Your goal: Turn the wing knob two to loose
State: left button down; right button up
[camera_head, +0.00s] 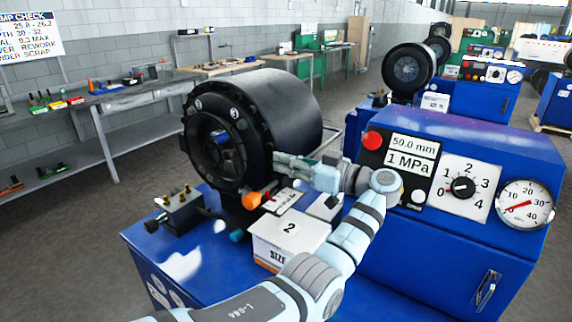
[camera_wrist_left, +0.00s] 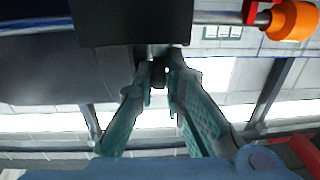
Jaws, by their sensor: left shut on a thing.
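My left gripper (camera_head: 281,163) reaches to the right-hand side of the black round crimper head (camera_head: 290,105). In the left wrist view my left gripper (camera_wrist_left: 158,72) has its teal fingers closed in on a small dark piece (camera_wrist_left: 157,82) beside a dark block. This piece looks like the wing knob, but its wings and number are mostly hidden by the fingers. In the head view the gripper covers that spot, so the knob's angle cannot be told. My right gripper is not in view.
An orange knob (camera_head: 252,200) sits just below my left gripper; it also shows in the left wrist view (camera_wrist_left: 293,20). A white box marked 2 (camera_head: 288,238) stands on the blue base under my arm. The blue control cabinet (camera_head: 470,250) is close on the right.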

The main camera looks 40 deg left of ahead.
pick_arm(q)
jog(key=shift+n+g, duration=0.4)
jog(key=shift+g, duration=0.2)
jog(key=c, duration=1.7)
grip_release()
jog(key=shift+w, duration=0.1)
notch_tip(320, 180, up, 10)
jog(key=shift+r, duration=0.1)
